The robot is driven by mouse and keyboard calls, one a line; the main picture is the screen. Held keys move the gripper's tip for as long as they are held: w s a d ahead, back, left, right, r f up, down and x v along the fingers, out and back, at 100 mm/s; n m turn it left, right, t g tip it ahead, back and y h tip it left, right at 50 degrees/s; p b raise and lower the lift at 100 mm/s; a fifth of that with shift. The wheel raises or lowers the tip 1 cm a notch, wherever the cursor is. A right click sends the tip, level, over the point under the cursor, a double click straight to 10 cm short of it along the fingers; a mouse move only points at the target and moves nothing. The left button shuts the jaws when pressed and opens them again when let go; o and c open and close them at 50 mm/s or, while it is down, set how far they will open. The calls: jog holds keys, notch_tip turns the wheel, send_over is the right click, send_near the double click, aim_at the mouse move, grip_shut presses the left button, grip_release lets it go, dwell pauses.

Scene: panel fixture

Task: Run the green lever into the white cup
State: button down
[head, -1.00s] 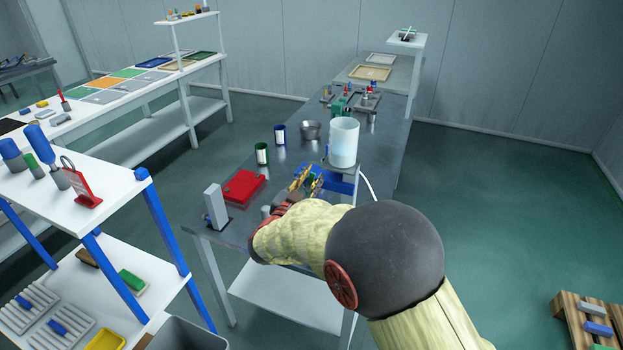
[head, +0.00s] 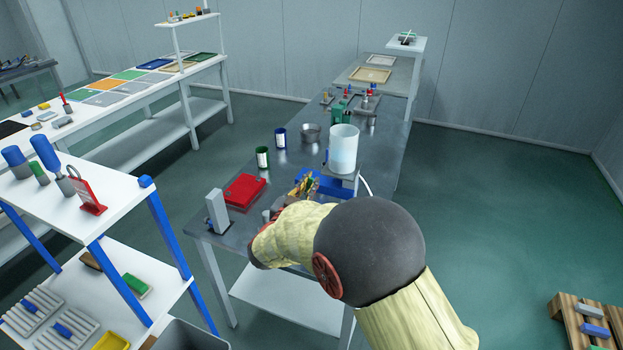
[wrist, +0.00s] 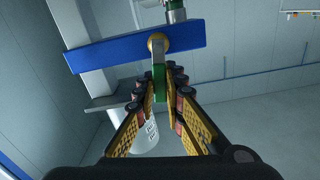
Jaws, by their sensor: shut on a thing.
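The green lever (wrist: 159,85) hangs from a brass-coloured pivot on a blue bar (wrist: 130,48) in the wrist view. My gripper (wrist: 167,83) is shut on the lever's green end, with a yellow-and-black finger on each side. The white cup (wrist: 143,137), with dark marks on its side, shows below and behind the fingers, partly covered by the left one. In the head view my gripper (head: 305,187) is at the blue fixture (head: 335,184), below a translucent white tank (head: 343,149). My arm hides much of the fixture there, and I cannot make out the cup.
A red box (head: 245,188) and a grey upright block (head: 217,211) stand left of my gripper on the metal table.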

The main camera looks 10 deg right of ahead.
jog(key=shift+w+a+r+n+p, duration=0.15)
jog(key=shift+n+p, duration=0.25)
jog(key=shift+p, duration=0.2)
jog(key=shift+w+a+n+p, duration=0.15)
jog(key=shift+n+p, duration=0.25)
jog(key=shift+p, duration=0.2)
jog(key=shift+s, duration=0.1)
jog(key=c, duration=1.8)
grip_release()
jog(key=shift+c, duration=0.2)
jog(key=v, duration=1.2)
